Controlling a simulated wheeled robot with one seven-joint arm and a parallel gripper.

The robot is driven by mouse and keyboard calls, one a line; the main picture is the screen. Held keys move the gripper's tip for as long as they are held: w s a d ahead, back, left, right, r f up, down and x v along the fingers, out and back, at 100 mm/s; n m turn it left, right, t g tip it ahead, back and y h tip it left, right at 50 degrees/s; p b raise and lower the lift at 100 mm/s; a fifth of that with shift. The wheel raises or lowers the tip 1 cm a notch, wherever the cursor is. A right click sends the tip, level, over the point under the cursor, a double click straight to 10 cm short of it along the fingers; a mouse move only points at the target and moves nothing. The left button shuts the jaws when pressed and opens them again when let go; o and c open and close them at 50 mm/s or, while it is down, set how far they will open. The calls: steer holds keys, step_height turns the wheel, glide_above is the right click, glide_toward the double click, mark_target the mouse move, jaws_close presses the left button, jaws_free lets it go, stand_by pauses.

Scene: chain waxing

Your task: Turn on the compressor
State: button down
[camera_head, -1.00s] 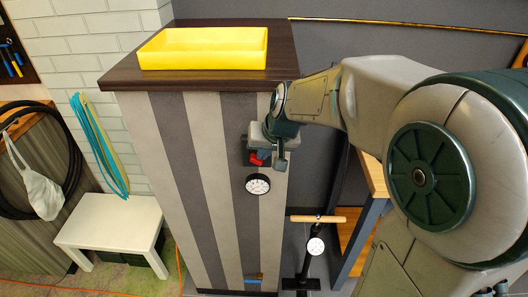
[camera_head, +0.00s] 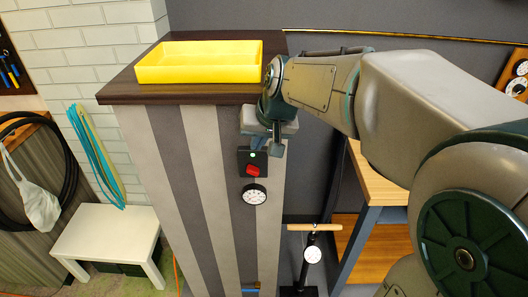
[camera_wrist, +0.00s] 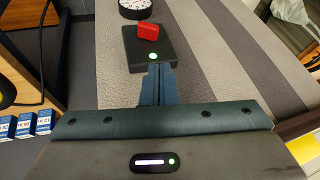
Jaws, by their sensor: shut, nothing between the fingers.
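The compressor's striped cabinet (camera_head: 200,180) stands in the middle of the head view. On its front is a black switch plate (camera_head: 242,166) with a red rocker switch (camera_head: 253,170) and a green lit lamp (camera_head: 251,154). The plate also shows in the wrist view (camera_wrist: 160,44), with the red switch (camera_wrist: 148,31) and the glowing lamp (camera_wrist: 153,56). A round gauge (camera_head: 254,194) sits just below the switch. My gripper (camera_head: 279,150) is shut and empty, beside the plate's upper edge and off the red switch. In the wrist view its fingertips (camera_wrist: 158,70) are close to the lamp.
A yellow tray (camera_head: 200,76) lies on the cabinet's dark top. A floor pump (camera_head: 310,255) and a wooden workbench (camera_head: 370,190) stand at right. A white stool (camera_head: 105,235) stands at left. Small blue boxes (camera_wrist: 25,124) show in the wrist view.

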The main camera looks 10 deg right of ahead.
steer(key=a+r, duration=0.1)
steer(key=s+r, duration=0.1)
steer(key=a+r, duration=0.1)
steer(key=r, duration=0.1)
steer(key=shift+s+a, duration=0.3)
steer(key=shift+a, duration=0.05)
steer(key=shift+d, duration=0.1)
steer(key=s+d+f+h, duration=0.1)
steer(key=s+d+f, duration=0.4)
steer(key=s, duration=0.3)
steer(key=s+d+f+g+h, duration=0.1)
steer(key=s+d+f, duration=0.5)
steer(key=s, duration=0.3)
steer(key=shift+d+f+h, duration=0.15)
steer(key=shift+d+h, duration=0.25)
steer(key=shift+d, duration=0.25)
